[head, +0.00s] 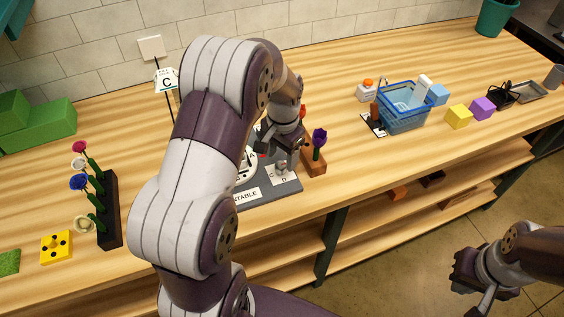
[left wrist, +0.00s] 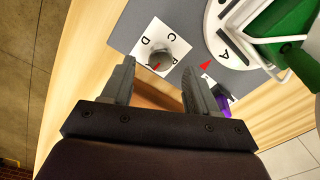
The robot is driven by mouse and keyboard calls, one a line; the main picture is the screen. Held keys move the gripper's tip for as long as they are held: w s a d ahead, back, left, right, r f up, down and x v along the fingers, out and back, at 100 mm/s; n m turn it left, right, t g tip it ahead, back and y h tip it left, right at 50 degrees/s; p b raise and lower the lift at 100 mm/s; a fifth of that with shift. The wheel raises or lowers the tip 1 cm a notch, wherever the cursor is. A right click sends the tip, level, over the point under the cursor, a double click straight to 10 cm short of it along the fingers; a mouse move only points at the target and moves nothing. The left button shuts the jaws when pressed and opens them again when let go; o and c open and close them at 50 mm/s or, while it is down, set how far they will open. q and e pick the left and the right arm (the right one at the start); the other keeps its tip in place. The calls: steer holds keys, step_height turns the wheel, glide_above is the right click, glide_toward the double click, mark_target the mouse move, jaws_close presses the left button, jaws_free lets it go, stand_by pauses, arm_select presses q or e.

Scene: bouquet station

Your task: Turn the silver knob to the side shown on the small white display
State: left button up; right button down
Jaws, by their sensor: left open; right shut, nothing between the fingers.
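The small white display (head: 166,81) stands on a post at the back left and reads C. The silver knob (left wrist: 161,55) sits on a white lettered plate (left wrist: 180,47) on the grey board. A red mark on the knob points toward the lower left in the left wrist view. C is at the plate's upper right and D at its upper left; the other letters are hard to read. My left gripper (left wrist: 160,88) is open, its fingers either side of the knob's line, apart from it. In the head view this gripper (head: 281,165) is over the plate. My right gripper (head: 478,284) is shut and empty, off the table's front.
A white turntable (left wrist: 222,30) with a red triangle lies beside the knob plate. A wooden block with a purple flower (head: 314,163) stands close right of my left gripper. A blue basket (head: 405,110) is further right. A dark flower rack (head: 109,210) is at the left.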

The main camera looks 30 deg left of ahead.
mark_target(281, 165)
arm_select(q)
steer(key=shift+f, duration=1.65)
steer(key=c, duration=1)
steer(key=shift+c, duration=0.2)
